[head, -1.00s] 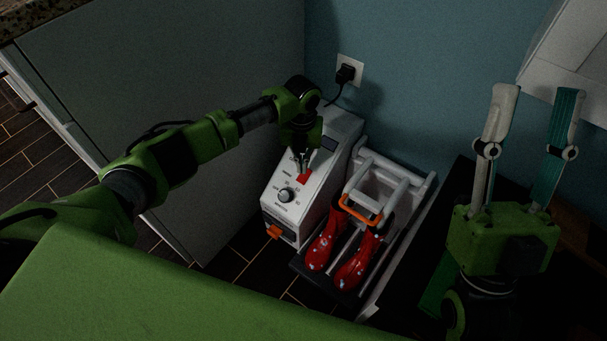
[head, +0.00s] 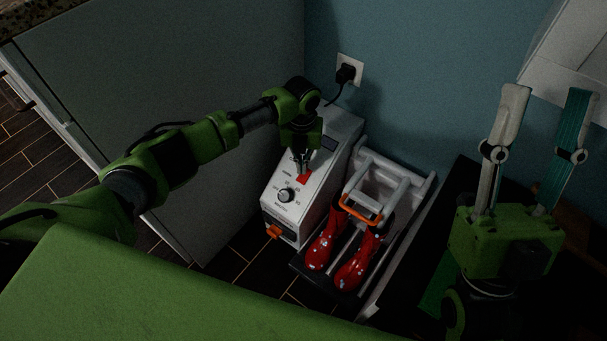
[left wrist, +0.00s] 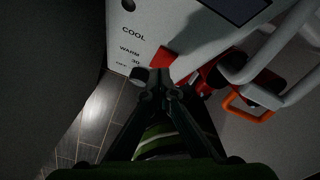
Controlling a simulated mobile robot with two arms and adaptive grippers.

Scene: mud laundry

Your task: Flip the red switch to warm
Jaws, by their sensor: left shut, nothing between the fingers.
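The red switch (head: 302,181) is on the sloping top panel of a white appliance (head: 318,193). In the left wrist view the red switch (left wrist: 162,57) lies beside the printed words COOL and WARM. My left gripper (head: 304,172) points down at the panel, its tips right by the switch; I cannot tell whether they touch it. In the left wrist view my left gripper (left wrist: 160,76) has its fingertips together with nothing between them, partly hiding the panel. My right gripper (head: 546,96) is raised at the right with its fingers wide apart and empty.
A black knob (head: 286,195) is on the same panel, below the switch. Red boots (head: 354,268) and a white rack with an orange handle (head: 361,211) stand close on the right. A grey cabinet side is at the left, and a plugged socket (head: 347,73) is on the wall.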

